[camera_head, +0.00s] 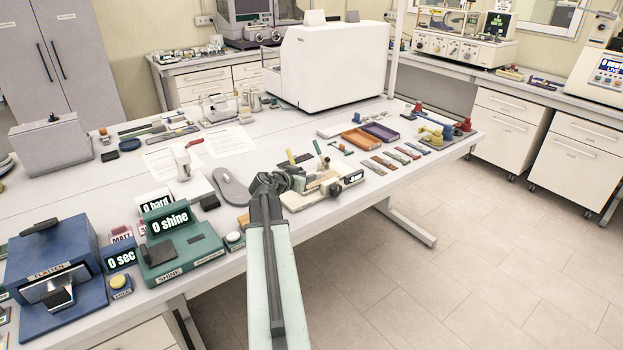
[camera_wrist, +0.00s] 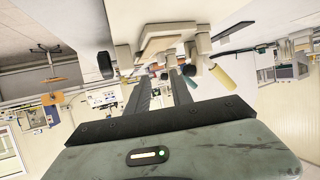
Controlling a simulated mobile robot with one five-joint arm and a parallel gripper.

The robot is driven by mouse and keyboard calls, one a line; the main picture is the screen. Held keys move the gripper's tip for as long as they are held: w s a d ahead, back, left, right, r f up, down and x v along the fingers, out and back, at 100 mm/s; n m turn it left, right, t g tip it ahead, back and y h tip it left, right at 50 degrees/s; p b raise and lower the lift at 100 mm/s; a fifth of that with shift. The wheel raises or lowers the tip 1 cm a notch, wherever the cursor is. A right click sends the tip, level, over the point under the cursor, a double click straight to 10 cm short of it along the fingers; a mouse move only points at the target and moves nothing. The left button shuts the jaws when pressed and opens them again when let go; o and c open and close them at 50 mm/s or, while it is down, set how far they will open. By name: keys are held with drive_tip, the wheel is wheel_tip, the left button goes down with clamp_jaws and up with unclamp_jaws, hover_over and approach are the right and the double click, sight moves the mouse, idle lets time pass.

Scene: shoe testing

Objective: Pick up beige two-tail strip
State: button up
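Several small flat strips lie in a row near the front edge of the table, right of centre in the head view. The nearest one, a tan-beige strip (camera_head: 371,167), looks closest to the beige strip; its tails are too small to make out. My gripper (camera_head: 270,183) is over the table's front edge, left of the strips and apart from them. In the wrist view, my gripper (camera_wrist: 163,92) shows two dark fingers with a gap between them and nothing held. No strip can be made out clearly in the wrist view.
A cream test fixture (camera_head: 322,190) stands between my gripper and the strips. Orange (camera_head: 361,140) and purple (camera_head: 381,131) trays lie behind the strips. A grey sole (camera_head: 231,187) and green shine tester (camera_head: 180,250) are to the left. Open floor (camera_head: 470,260) lies right of the table.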

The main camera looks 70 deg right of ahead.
sight(320, 178)
drive_tip(key=shift+w, duration=0.4)
drive_tip(key=b+x, duration=0.1)
drive_tip(key=x, duration=0.3)
drive_tip(key=b+x, duration=0.2)
drive_tip(key=x, duration=0.2)
drive_tip(key=shift+s+a+f+b, duration=0.15)
drive_tip(key=shift+f+b, duration=0.05)
drive_tip(key=shift+b, duration=0.1)
drive_tip(key=shift+r, duration=0.1)
clamp_jaws()
